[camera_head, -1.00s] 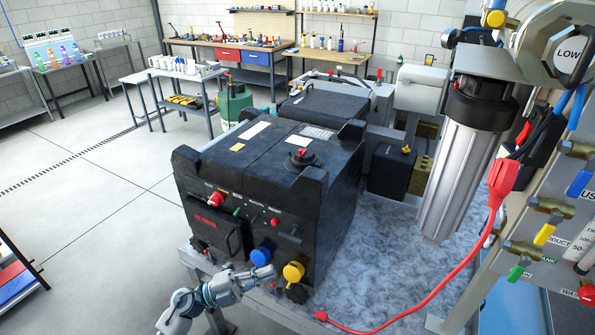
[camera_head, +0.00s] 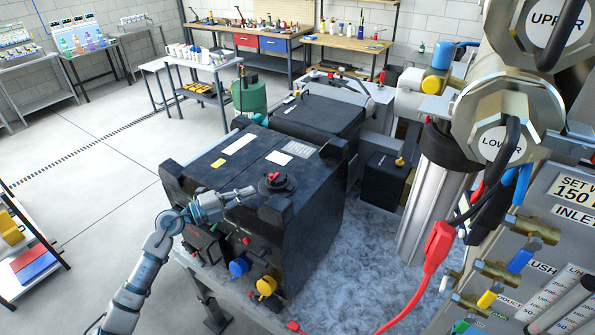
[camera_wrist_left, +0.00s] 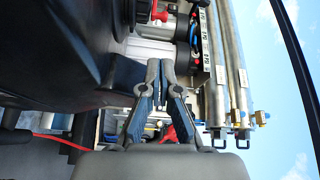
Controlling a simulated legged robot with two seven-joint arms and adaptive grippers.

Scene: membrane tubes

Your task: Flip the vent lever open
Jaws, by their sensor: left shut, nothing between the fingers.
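The black tank box (camera_head: 300,215) stands on the bench with a round black cap (camera_head: 282,188) on its top. A small red lever (camera_head: 273,176) sits on that cap; I take it as the vent lever. My left gripper (camera_head: 252,190) is shut and empty above the front part of the box top, with its tips just left of the cap. Whether they touch it cannot be told. In the left wrist view the closed fingers (camera_wrist_left: 160,68) point up the picture, and a red part (camera_wrist_left: 160,12) on a dark fitting shows beyond them. My right gripper is not in view.
Blue (camera_head: 239,267) and yellow (camera_head: 266,286) caps stick out at the box front. A metal filter cylinder (camera_head: 432,200) and a valve panel (camera_head: 560,215) stand at the right. A red connector (camera_head: 438,243) with cable hangs before them. The grey bench top (camera_head: 355,265) right of the box is mostly clear.

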